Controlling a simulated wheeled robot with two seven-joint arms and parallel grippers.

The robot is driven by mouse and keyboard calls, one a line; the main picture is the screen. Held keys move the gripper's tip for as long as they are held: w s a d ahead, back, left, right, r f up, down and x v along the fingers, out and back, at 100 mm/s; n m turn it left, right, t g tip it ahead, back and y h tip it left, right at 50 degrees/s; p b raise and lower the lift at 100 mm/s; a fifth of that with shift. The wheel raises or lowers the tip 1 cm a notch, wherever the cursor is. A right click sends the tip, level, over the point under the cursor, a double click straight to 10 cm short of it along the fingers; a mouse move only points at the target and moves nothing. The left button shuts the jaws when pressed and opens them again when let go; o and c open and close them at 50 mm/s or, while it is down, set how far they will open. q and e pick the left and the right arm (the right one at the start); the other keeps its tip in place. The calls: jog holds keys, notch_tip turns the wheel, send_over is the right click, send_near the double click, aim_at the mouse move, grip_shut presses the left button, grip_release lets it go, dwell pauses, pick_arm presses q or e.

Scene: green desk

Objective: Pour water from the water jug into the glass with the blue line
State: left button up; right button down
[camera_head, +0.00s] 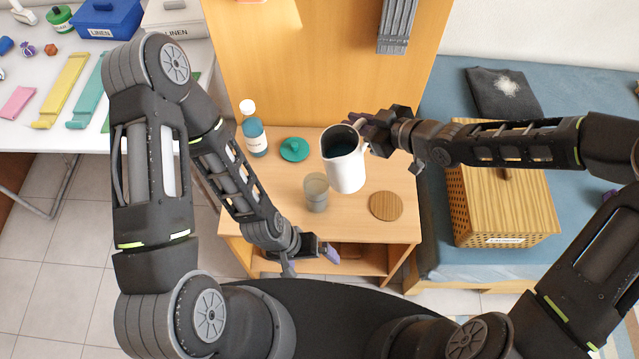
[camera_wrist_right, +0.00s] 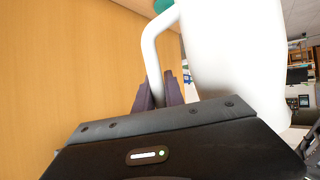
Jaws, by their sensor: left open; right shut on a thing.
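The white water jug (camera_head: 347,172) is held above the wooden desk, and dark bluish water shows in its open top. My right gripper (camera_head: 361,123) is shut on the jug's handle; the right wrist view shows the purple fingers (camera_wrist_right: 158,97) around the white handle (camera_wrist_right: 152,50) beside the jug body (camera_wrist_right: 232,50). The glass (camera_head: 316,193) stands on the desk just left of and below the jug in the head view. Its lower part looks greyish; I cannot make out a blue line clearly. My left gripper (camera_head: 309,262) is open and empty near the desk's front edge.
A round wooden coaster (camera_head: 386,206) lies right of the glass. A slatted wooden laundry box (camera_head: 505,210) stands on the blue bed at right.

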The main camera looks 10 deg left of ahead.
jog(key=shift+d+f+b, duration=0.3)
jog(key=shift+f+b, duration=0.05)
jog(key=shift+b, duration=0.55)
jog(key=shift+f+n+h+b, duration=0.4)
jog(key=shift+f+h+b, duration=0.2)
jog(key=shift+b, duration=0.7)
jog(key=shift+d+f+h+b, duration=0.15)
jog(key=shift+f+b, duration=0.25)
jog(key=shift+b, duration=0.4)
jog(key=shift+f+h+b, duration=0.15)
jog(key=shift+f+b, duration=0.25)
jog(key=shift+b, duration=0.4)
